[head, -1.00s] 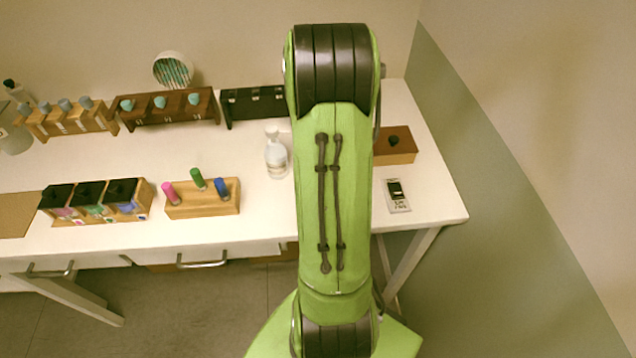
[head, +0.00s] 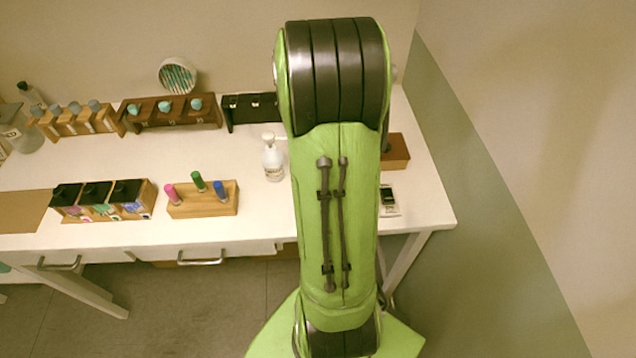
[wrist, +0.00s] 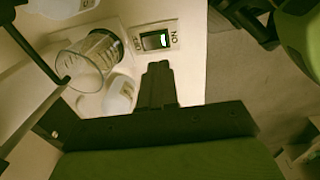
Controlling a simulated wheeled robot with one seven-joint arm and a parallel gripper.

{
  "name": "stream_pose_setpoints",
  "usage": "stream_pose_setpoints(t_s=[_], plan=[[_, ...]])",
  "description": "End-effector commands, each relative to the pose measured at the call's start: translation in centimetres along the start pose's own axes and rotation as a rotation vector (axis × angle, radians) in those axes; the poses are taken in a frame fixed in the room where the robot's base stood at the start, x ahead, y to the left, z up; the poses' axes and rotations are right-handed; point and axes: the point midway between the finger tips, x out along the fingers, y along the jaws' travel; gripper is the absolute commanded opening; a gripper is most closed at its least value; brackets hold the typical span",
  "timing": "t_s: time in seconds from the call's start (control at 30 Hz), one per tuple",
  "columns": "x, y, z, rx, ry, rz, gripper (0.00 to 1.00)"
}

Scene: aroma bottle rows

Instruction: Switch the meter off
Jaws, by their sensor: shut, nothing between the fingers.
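The meter (head: 390,201) is a small pale plate with a dark part, near the right front of the white table, partly covered by my arm in the head view. In the wrist view a pale plate with a black rocker switch (wrist: 155,40) looks like the same device. The head view does not show my gripper.
A clear beaker-like vessel (wrist: 90,58) and a white object (wrist: 118,95) stand close to the switch in the wrist view. A brown box (head: 396,152) is behind the meter. A white pump bottle (head: 273,160) and a wooden rack (head: 203,206) are left of my arm.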

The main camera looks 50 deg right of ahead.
Motion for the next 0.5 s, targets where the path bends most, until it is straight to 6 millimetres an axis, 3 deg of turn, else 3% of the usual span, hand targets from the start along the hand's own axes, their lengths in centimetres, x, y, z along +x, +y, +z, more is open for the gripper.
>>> stream_pose_setpoints(t_s=[0.03,0.2,0.5], plan=[[-1.4,0.1,-0.1,-0.002,0.0,0.007,0.0],[-4.0,0.1,0.0,0.0,0.0,0.004,0.0],[-4.6,0.0,0.0,-0.001,0.0,0.001,0.0]])
